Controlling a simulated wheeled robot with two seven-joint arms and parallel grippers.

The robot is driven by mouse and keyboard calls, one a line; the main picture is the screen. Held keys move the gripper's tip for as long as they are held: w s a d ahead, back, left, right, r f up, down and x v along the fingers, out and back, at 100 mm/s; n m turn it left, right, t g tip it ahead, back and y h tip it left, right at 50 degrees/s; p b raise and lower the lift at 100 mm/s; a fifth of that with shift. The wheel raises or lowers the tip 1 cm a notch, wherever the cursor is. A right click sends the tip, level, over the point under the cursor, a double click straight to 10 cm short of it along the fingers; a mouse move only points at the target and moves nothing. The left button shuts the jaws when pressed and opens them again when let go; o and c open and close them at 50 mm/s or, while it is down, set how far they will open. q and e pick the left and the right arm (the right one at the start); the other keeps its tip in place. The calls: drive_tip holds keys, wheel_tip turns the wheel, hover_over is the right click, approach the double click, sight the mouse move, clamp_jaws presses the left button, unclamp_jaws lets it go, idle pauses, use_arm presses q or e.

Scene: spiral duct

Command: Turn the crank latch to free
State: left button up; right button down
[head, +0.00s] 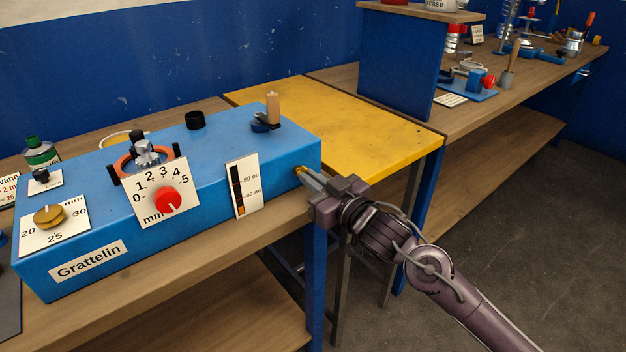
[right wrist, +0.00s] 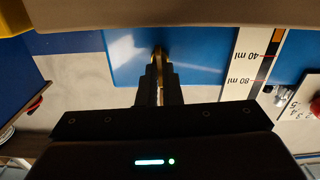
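A blue machine box (head: 220,140) marked "Grattelin" stands on the wooden bench. A dark crank with an upright wooden handle (head: 273,107) sits on its top near the right end. A small brass piece (head: 299,170) sticks out at the box's right end; it also shows in the right wrist view (right wrist: 157,58). I cannot tell which of these two is the crank latch. My right gripper (head: 307,175) is at the brass piece, its fingers close together on either side of it, and seems shut on it. The fingers partly hide it. My left gripper is not in view.
An orange ring clamp (head: 146,158) and a black cap (head: 195,120) are on top. A clear yellow table (head: 345,120) stands behind to the right.

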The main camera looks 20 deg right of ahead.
drive_tip(key=shift+n, duration=0.9)
drive_tip(key=n, duration=0.3)
drive_tip(key=shift+a+n+b, duration=0.1)
drive_tip(key=shift+n+b, duration=0.2)
drive_tip(key=shift+b, duration=0.05)
drive_tip(key=n+b, duration=0.1)
drive_tip(key=n, duration=0.1)
drive_tip(key=shift+f+n, duration=0.15)
drive_tip(key=shift+n, duration=0.15)
drive_tip(key=shift+n+b, duration=0.35)
drive_tip(key=shift+n, duration=0.65)
drive_tip(key=n+b, duration=0.1)
drive_tip(key=n, duration=0.1)
drive_tip(key=shift+s+a+f+n, duration=0.1)
drive_tip(key=shift+n, duration=0.2)
drive_tip(key=n+b, duration=0.2)
drive_tip(key=n, duration=0.1)
drive_tip(key=shift+n+b, duration=0.35)
drive_tip(key=shift+n, duration=0.05)
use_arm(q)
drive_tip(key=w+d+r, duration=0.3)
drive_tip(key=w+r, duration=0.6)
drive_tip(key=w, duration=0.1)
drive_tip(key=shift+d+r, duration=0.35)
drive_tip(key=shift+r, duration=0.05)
use_arm(e)
drive_tip(key=shift+n, duration=0.4)
